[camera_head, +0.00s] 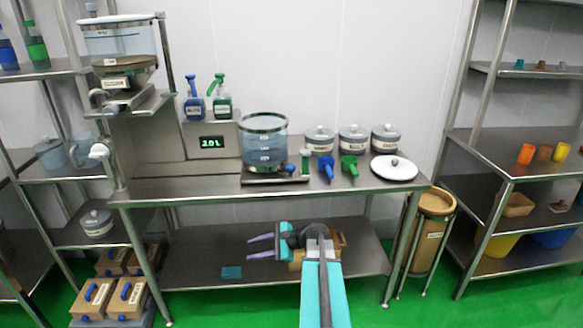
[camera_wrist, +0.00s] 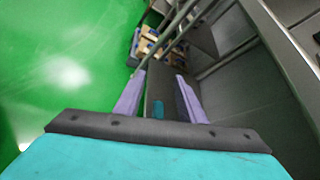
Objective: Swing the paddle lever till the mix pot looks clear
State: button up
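The mix pot (camera_head: 264,150) is a clear, round vessel with a metal rim and volume marks, standing on a dark base on the steel table. It holds bluish, see-through liquid. A small upright post with a green top (camera_head: 305,162) stands at the right of the base; it may be the paddle lever, but I cannot tell for sure. My gripper (camera_head: 248,249) is below the tabletop, in front of the lower shelf, well away from the pot. Its two purple fingers are apart with nothing between them, as the wrist view also shows (camera_wrist: 160,78).
The steel tabletop (camera_head: 225,186) lies above my gripper. Blue and green scoops (camera_head: 327,170), lidded jars (camera_head: 354,140) and a white lid (camera_head: 394,167) stand right of the pot. A display (camera_head: 212,142) reads 2.0 L. The lower shelf (camera_head: 200,262) is mostly clear.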

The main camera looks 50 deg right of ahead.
jog(key=s+d+r+m+t+h+p, duration=0.1)
jog(key=s+d+r+m+t, duration=0.1)
jog(key=d+r, duration=0.5)
jog(key=s+d+r+m+t+h+p, duration=0.1)
jog(key=s+d+r+m+t, duration=0.15)
jog(key=d+r, duration=0.4)
jog(key=m+t+h, duration=0.2)
jog(key=m+t, duration=0.1)
jog(key=m, duration=0.1)
send_near(291, 168)
jog(key=s, duration=0.1)
jog(key=s+d+p, duration=0.1)
jog(key=shift+s+d+f, duration=0.25)
jog(key=shift+s+d, duration=0.1)
jog(key=shift+s, duration=0.05)
jog(key=shift+w, duration=0.1)
jog(key=w, duration=0.4)
jog(key=w+a+p, duration=0.1)
jog(key=w, duration=0.4)
jog(key=w+a+p, duration=0.1)
jog(key=w, duration=0.3)
jog(key=shift+w, duration=0.25)
grip_shut()
jog(key=shift+d, duration=0.15)
jog(key=shift+a, duration=0.2)
